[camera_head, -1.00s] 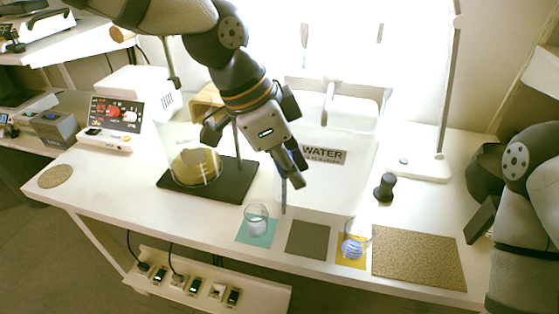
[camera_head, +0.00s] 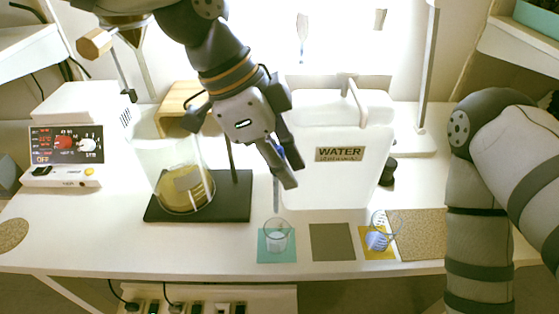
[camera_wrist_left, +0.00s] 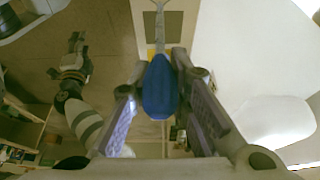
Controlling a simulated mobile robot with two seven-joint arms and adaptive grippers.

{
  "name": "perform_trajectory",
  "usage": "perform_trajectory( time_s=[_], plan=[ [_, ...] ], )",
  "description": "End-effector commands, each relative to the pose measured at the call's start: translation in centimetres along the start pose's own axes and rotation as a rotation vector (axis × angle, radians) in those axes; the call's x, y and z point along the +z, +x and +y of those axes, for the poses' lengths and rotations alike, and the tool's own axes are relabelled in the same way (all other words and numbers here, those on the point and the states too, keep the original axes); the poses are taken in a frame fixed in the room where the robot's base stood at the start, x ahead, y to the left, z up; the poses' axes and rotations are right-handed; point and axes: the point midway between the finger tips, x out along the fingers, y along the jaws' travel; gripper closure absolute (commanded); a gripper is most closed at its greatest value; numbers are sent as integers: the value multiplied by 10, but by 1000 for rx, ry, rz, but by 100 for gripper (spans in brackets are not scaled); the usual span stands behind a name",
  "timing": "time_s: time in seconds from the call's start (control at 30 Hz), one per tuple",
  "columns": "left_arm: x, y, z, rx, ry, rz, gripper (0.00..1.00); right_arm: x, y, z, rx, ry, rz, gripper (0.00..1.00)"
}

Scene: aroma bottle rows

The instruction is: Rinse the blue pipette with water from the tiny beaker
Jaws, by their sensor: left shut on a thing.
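My left gripper (camera_head: 284,168) is shut on the blue pipette (camera_head: 281,152), whose blue bulb (camera_wrist_left: 160,88) sits between the fingers in the left wrist view. The pipette points down, its thin stem ending near the rim of a small glass beaker (camera_head: 278,238) on a teal mat. I cannot tell whether the tip is inside it. This beaker holds a pale content. Another small glass beaker (camera_head: 378,238) with blue-striped content stands on a yellow mat (camera_head: 366,253). My right gripper (camera_wrist_left: 76,42) shows small in the left wrist view; its jaws are unclear.
A large white WATER container (camera_head: 340,190) stands behind the mats. A big beaker (camera_head: 183,190) with yellowish content stands on a black stand base (camera_head: 235,205) at left. A bare grey mat (camera_head: 332,242) lies between the small beakers. A cork-coloured mat (camera_head: 425,235) lies at right.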

Motion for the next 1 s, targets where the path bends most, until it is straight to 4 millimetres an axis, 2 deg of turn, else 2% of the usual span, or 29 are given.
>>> perform_trajectory(
  time_s=[0.27, 1.0],
  plan=[
    [0, -2, 0, -4, 1, 0, 90, -5, -6, 0, -1, 0, 22, 60],
    [28, 64, 0, 4, -2, -1, 90, 2, 3, 0, 0, 0, -10, 60]
  ],
)
